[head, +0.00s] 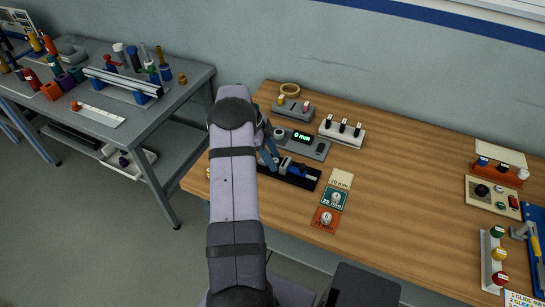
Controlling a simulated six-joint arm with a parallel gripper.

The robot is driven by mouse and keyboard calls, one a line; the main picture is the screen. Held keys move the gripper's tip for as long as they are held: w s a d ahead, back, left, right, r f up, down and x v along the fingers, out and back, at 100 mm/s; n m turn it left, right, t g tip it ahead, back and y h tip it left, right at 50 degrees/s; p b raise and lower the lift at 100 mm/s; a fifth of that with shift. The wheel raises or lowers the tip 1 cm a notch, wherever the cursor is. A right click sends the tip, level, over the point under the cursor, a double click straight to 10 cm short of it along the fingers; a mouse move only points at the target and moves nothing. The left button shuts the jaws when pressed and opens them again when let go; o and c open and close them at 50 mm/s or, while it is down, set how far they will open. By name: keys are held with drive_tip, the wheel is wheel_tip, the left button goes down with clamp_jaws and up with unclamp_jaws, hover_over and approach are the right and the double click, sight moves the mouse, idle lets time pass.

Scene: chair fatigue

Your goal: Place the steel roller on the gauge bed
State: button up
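A black gauge bed (308,181) with blue fittings lies on the wooden table, in front of a grey gauge unit whose display (302,137) reads 0 mm. Small steel pieces stand on a teal card (334,205) and an orange card (325,225). The cream card marked 20 mm (340,180) is bare. A small silver piece (286,162) shows at the bed's left part; I cannot tell whether it is a roller or a fitting. My gripper (270,160) is at the bed's left end, largely hidden by my arm; its opening and any contents cannot be made out.
Control boxes and coloured knobs (497,254) are at the right. The table's middle right is clear. A grey workbench (175,110) stands left.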

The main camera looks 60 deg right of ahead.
drive_tip(key=shift+r, duration=0.15)
drive_tip(key=b+v, duration=0.2)
drive_tip(key=v, duration=1)
drive_tip(key=w+a+n+t, duration=0.1)
drive_tip(key=w+a+n, duration=0.35)
drive_tip(key=a, duration=0.35)
drive_tip(key=w+a+n+t, duration=0.1)
drive_tip(key=w+a+n, duration=0.2)
drive_tip(key=a+n, duration=0.45)
drive_tip(key=w+a+n+t, duration=0.1)
drive_tip(key=w+a+n, duration=0.3)
drive_tip(key=a, duration=0.5)
drive_tip(key=s+a+f+n, duration=0.1)
drive_tip(key=s+a+n, duration=0.3)
drive_tip(key=a, duration=0.4)
drive_tip(key=s+a+f+n+t+y, duration=0.1)
drive_tip(key=s+a+n, duration=0.2)
drive_tip(key=a+n, duration=0.4)
drive_tip(key=s+a+f+n, duration=0.2)
drive_tip(key=s+a+n, duration=0.2)
drive_tip(key=a, duration=0.4)
drive_tip(key=shift+s+a+n, duration=0.3)
drive_tip(key=shift+a+n, duration=0.1)
drive_tip(key=shift+n, duration=0.5)
drive_tip(key=shift+r, duration=0.15)
